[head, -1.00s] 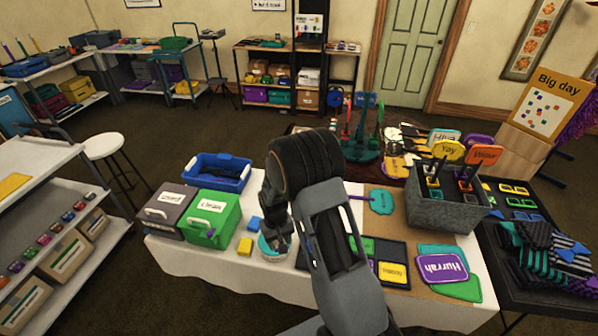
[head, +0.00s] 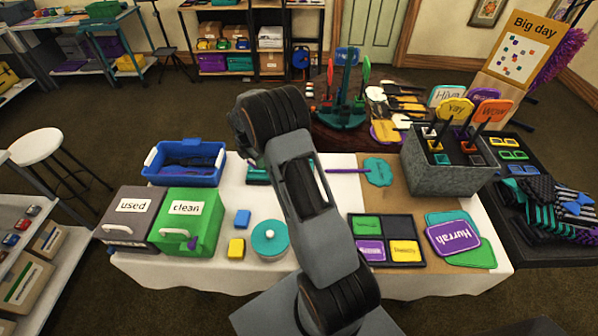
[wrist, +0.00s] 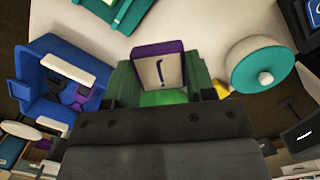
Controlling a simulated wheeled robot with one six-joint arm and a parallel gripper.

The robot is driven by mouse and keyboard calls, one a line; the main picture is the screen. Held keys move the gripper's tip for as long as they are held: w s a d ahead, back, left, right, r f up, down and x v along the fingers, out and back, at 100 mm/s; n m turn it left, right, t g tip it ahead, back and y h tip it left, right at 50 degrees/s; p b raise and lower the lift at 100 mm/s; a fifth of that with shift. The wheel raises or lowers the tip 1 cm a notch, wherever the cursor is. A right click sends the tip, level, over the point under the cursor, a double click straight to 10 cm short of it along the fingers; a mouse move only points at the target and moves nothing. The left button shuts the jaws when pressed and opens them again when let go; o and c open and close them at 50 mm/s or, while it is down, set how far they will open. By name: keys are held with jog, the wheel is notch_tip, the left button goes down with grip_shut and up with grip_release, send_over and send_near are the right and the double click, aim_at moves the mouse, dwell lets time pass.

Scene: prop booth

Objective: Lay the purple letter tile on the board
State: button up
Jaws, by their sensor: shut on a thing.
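My gripper (wrist: 165,88) is shut on the purple letter tile (wrist: 160,66) in the wrist view. The tile has purple edges and a pale face with a dark stroke-like letter, and it is held up off the table. In the head view my arm hides the tile and most of the gripper. A teal board-like piece (head: 257,176) lies on the white table, partly behind my arm. It also shows at the top of the wrist view (wrist: 112,14), apart from the tile.
A lidded teal pot (head: 270,240), a yellow block (head: 236,248) and a blue block (head: 242,219) stand near the front. The green "clean" box (head: 187,222), grey "used" box (head: 132,217) and blue bin (head: 185,163) are at left. A dark sign tray (head: 386,262) is at right.

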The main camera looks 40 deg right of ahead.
jog(key=w+d+n+b, duration=0.25)
jog(key=d+n, duration=0.25)
jog(key=n, duration=0.3)
jog(key=shift+t+y, duration=0.3)
jog(key=shift+t, duration=0.1)
jog(key=s+d+f+b, duration=0.1)
jog(key=d+f, duration=0.1)
jog(key=d, duration=0.1)
jog(key=s+d+f+b, duration=0.1)
jog(key=d+f, duration=0.2)
jog(key=d, duration=0.1)
jog(key=s+d+f+b, duration=0.1)
jog(key=d+f+b, duration=0.1)
jog(key=d, duration=0.2)
jog(key=shift+s+f, duration=0.15)
jog(key=shift+s, duration=0.15)
jog(key=shift+s+d+f+b, duration=0.1)
jog(key=shift+d+f+b, duration=0.15)
jog(key=shift+f+b, duration=0.4)
jog(key=shift+s+d+f+b, duration=0.1)
jog(key=shift+d+f+b, duration=0.2)
jog(key=shift+f, duration=0.7)
jog(key=shift+s+d+f+b, duration=0.1)
jog(key=shift+d+f+b, duration=0.25)
jog(key=shift+f, duration=0.45)
jog(key=shift+a+f, duration=0.1)
jog(key=o, duration=0.9)
jog(key=shift+o, duration=0.2)
